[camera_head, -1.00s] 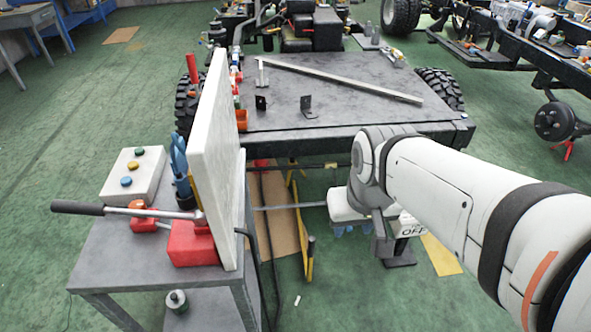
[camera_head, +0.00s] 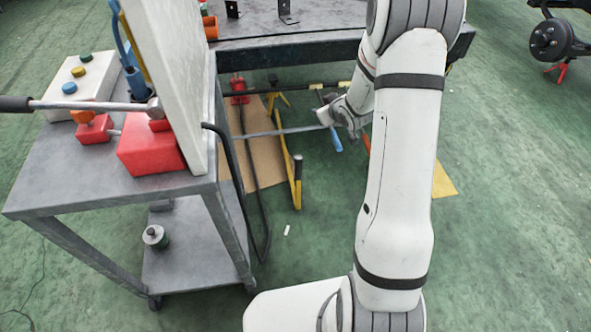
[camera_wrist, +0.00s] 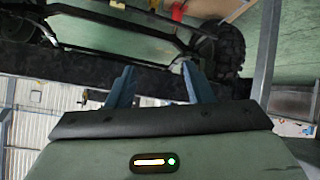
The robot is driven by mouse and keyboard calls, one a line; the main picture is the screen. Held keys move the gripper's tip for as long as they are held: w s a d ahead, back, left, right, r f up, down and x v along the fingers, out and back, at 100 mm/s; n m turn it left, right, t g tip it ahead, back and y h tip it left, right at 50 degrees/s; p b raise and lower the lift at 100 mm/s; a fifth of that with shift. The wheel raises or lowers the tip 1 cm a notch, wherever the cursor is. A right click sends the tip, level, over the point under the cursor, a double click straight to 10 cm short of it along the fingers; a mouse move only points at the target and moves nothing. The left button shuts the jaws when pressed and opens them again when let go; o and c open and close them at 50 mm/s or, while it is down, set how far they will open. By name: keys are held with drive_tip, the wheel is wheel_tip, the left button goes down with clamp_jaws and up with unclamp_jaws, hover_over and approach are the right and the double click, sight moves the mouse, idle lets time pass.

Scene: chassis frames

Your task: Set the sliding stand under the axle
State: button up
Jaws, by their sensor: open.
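My gripper (camera_head: 328,118) is low under the front of the chassis, at the right end of a grey horizontal bar (camera_head: 275,132). Its two blue fingers (camera_wrist: 160,88) are spread, with nothing seen held between them. A yellow stand-like frame with a black upright end (camera_head: 297,170) stands on the floor left of my gripper, apart from it. A smaller yellow stand (camera_head: 278,98) is behind it; I cannot tell which is the sliding stand. A dark bar, likely the axle (camera_head: 300,91), runs under the chassis. My forearm hides its right part.
A grey cart (camera_head: 110,203) with a white panel (camera_head: 165,70) and red box (camera_head: 150,147) stands at left. A black cable (camera_head: 239,190) hangs beside it. The chassis edge (camera_head: 280,52) is above my gripper. Tan cardboard (camera_head: 262,160) lies below.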

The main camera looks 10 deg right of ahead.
wheel_tip(320, 180, down, 17)
drive_tip(key=w+a+n+t+y+b, duration=0.1)
drive_tip(key=w+n+t+y+b, duration=0.15)
drive_tip(key=b, duration=0.35)
drive_tip(key=t+y+b, duration=0.2)
drive_tip(key=y+b, duration=0.3)
drive_tip(key=y, duration=0.1)
approach(301, 170)
drive_tip(key=shift+m, duration=0.35)
drive_tip(key=x, duration=0.4)
drive_tip(key=shift+r, duration=0.1)
drive_tip(key=b+x, duration=0.2)
drive_tip(key=x, duration=0.5)
drive_tip(key=shift+w+a, duration=0.1)
drive_tip(key=shift+w, duration=0.2)
drive_tip(key=shift+c, duration=0.2)
clamp_jaws()
